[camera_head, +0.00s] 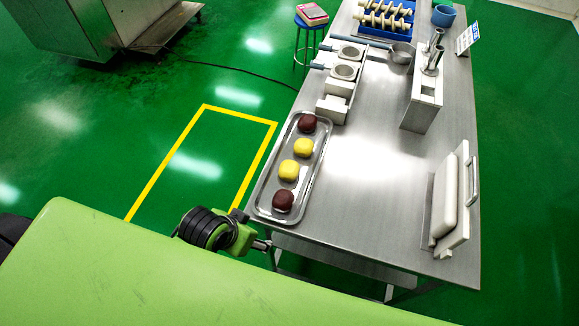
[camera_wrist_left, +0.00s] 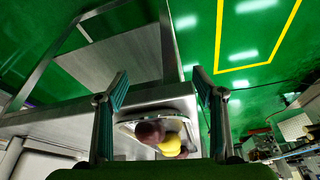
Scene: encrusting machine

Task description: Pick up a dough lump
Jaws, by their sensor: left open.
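A metal tray (camera_head: 264,200) lies along the left edge of the steel table. It holds two yellow dough lumps, one nearer (camera_head: 289,170) and one farther (camera_head: 303,147), between a near brown lump (camera_head: 283,200) and a far brown lump (camera_head: 307,123). My left gripper (camera_head: 262,244) is beside the tray's near end, close to the table corner, and holds nothing. In the left wrist view its two fingers (camera_wrist_left: 159,82) stand wide apart. A brown lump (camera_wrist_left: 149,133) and a yellow lump (camera_wrist_left: 172,146) show in the tray between them; the rest are hidden. My right gripper is out of view.
Behind the tray stand white holders (camera_head: 334,105) with round metal strainers. A metal stand (camera_head: 424,97) and a white press-like block with a handle (camera_head: 454,205) are on the right. The table middle (camera_head: 365,185) is clear. A blue stool (camera_head: 309,24) stands beyond.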

